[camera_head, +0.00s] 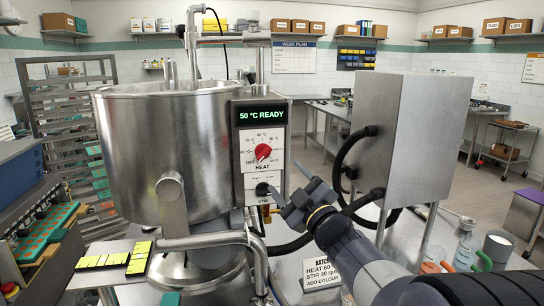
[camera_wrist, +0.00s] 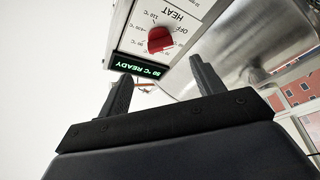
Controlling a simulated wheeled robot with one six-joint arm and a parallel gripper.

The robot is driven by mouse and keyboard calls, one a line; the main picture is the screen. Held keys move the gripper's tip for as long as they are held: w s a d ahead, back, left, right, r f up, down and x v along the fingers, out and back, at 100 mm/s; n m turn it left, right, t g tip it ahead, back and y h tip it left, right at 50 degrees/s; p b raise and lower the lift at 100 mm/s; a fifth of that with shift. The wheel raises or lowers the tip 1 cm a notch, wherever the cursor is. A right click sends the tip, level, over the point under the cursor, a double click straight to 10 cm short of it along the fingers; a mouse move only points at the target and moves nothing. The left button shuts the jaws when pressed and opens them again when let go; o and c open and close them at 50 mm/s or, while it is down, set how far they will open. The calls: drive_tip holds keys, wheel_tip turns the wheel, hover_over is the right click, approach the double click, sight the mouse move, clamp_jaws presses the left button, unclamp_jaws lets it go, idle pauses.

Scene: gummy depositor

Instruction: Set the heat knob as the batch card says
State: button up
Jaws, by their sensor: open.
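The red heat knob (camera_head: 263,152) is on the front panel of the steel kettle, inside a printed temperature scale with OFF at lower left. I cannot tell its exact pointer setting. The display (camera_head: 261,115) above it reads 50 °C READY. The batch card (camera_head: 318,272) at bottom centre is partly hidden by my arm; it reads HEAT 60, STIR 30 rpm, ADD COLOUR. My gripper (camera_head: 286,196) is open and empty, below and right of the heat knob. In the wrist view the knob (camera_wrist: 160,39) appears beyond the gap between the fingertips (camera_wrist: 162,72), apart from them.
A black lower knob (camera_head: 262,189) sits under the heat knob, close to my fingertips in the head view. The kettle (camera_head: 165,150) stands left, a steel cabinet (camera_head: 405,135) with black hoses right.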

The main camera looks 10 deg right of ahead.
sight(266, 157)
drive_tip(key=p+x, duration=0.3)
drive_tip(key=x, duration=0.7)
drive_tip(key=shift+w+a, duration=0.1)
drive_tip(key=shift+a, duration=0.05)
drive_tip(key=shift+c, duration=0.5)
drive_tip(key=c, duration=0.9)
drive_tip(key=shift+f, duration=0.1)
